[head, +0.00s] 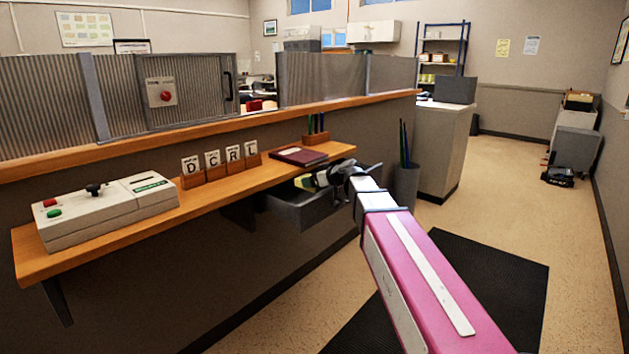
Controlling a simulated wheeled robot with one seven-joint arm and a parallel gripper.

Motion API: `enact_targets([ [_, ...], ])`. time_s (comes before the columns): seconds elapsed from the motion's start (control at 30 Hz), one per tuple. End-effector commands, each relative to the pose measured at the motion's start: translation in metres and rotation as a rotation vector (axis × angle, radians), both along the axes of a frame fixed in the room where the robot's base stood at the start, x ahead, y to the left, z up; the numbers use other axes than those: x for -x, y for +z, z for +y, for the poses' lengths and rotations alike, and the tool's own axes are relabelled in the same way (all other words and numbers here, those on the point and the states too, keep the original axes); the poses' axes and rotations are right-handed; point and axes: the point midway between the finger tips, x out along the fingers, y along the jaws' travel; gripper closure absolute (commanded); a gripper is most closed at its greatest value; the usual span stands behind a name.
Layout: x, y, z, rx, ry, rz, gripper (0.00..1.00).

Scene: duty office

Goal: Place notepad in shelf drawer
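A dark grey drawer (300,215) stands open under the right part of the wooden shelf (225,185). My gripper (326,176) is over the drawer, at the shelf's front edge. A small pale-yellow item (304,183), perhaps the notepad, shows beside my gripper at the drawer's opening. I cannot tell whether it is held or lies in the drawer. The gap between my fingers is too small to make out. A dark red flat book or pad (299,156) lies on the shelf behind the drawer. My gripper hides part of the drawer's inside.
Letter cards in wooden holders (220,164) and a control box (108,208) stand on the shelf to the left. A pen holder (315,138) stands behind the red book. A grey bin (405,188) with sticks stands right of the drawer. The floor right of the black mat (487,280) is clear.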

Motion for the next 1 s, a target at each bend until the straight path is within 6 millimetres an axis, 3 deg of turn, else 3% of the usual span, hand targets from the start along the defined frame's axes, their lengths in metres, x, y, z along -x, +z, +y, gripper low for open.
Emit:
enact_targets([
  [0.7, 0.000, -0.012, 0.000, -0.001, 0.000, 0.001, 0.49],
  [0.73, 0.000, -0.012, 0.000, 0.001, 0.000, 0.001, 0.17],
  [0.8, 0.000, -0.012, 0.000, 0.000, 0.000, 0.000, 0.00],
  [1.0, 0.000, -0.012, 0.000, 0.000, 0.000, 0.000, 0.00],
])
